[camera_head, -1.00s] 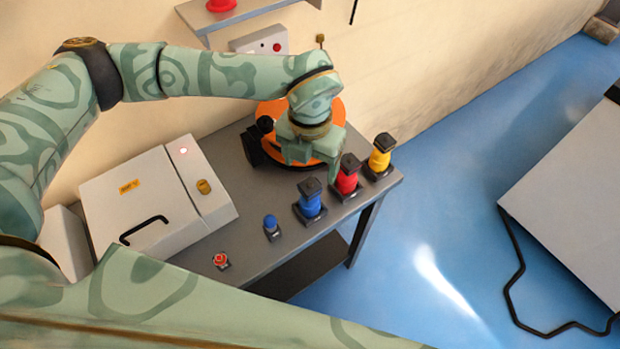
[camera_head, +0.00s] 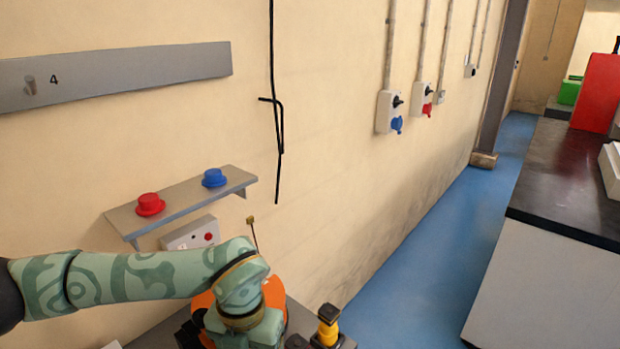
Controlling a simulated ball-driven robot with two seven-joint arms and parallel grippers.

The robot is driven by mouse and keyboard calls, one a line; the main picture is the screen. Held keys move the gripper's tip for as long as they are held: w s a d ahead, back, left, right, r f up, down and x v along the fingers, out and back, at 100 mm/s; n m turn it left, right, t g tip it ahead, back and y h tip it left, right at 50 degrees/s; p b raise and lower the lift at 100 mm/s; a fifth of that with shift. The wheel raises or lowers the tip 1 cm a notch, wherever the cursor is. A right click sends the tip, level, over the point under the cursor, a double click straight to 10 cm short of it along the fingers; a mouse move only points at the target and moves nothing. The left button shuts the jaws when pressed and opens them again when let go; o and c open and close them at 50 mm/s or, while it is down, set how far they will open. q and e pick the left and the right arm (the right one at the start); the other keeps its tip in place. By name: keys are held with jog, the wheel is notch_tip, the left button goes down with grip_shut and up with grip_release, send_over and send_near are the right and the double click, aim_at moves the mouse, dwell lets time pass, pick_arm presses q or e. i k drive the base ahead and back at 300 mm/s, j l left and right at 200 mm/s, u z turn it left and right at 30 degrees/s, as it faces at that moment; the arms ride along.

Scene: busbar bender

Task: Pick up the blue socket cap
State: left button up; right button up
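A blue cap (camera_head: 214,178) sits on the right part of a small grey wall shelf (camera_head: 180,211). A red cap (camera_head: 150,204) sits to its left on the same shelf. My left gripper (camera_head: 243,334) is at the bottom edge, below and a little right of the shelf, well apart from the blue cap. Its fingertips are cut off by the picture edge, so its opening is hidden. My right gripper is out of view.
Wall sockets, one blue (camera_head: 397,124) and one red (camera_head: 427,109), are farther right. Blue floor (camera_head: 425,245) lies open beside a black-topped bench (camera_head: 572,178).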

aim_at(214, 177)
jog(key=k, duration=0.95)
